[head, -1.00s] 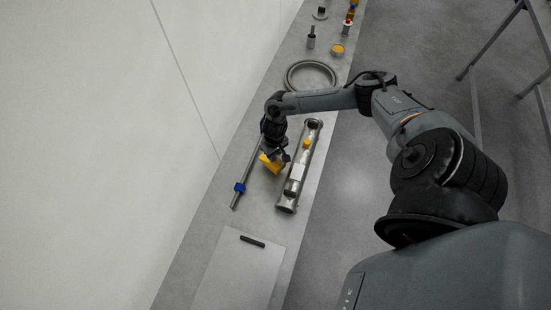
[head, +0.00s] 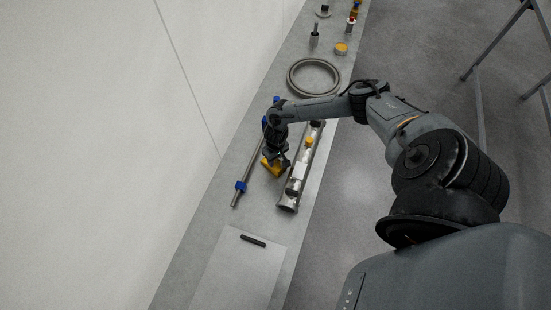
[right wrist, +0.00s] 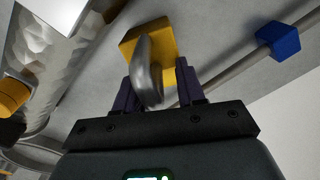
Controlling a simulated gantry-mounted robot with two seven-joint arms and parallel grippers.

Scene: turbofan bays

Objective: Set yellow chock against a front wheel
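The yellow chock (head: 270,168) lies on the grey bench, between a long thin rod and a thick metal tube. In the right wrist view the chock (right wrist: 160,40) has a curved grey handle (right wrist: 148,72). My right gripper (head: 279,163) points down at the chock and partly covers it. In the right wrist view its two dark fingers (right wrist: 158,88) stand apart with the handle between them, closer to the left finger; a gap shows on the right. Whether a finger touches the handle is unclear. No front wheel can be made out. My left gripper is not in view.
The rod with a blue block (head: 240,186) lies left of the chock. The metal tube (head: 287,203) with an orange part lies close on the right. A large ring (head: 291,86) and small parts are farther up the bench. A flat panel (head: 235,270) with a black handle is nearest.

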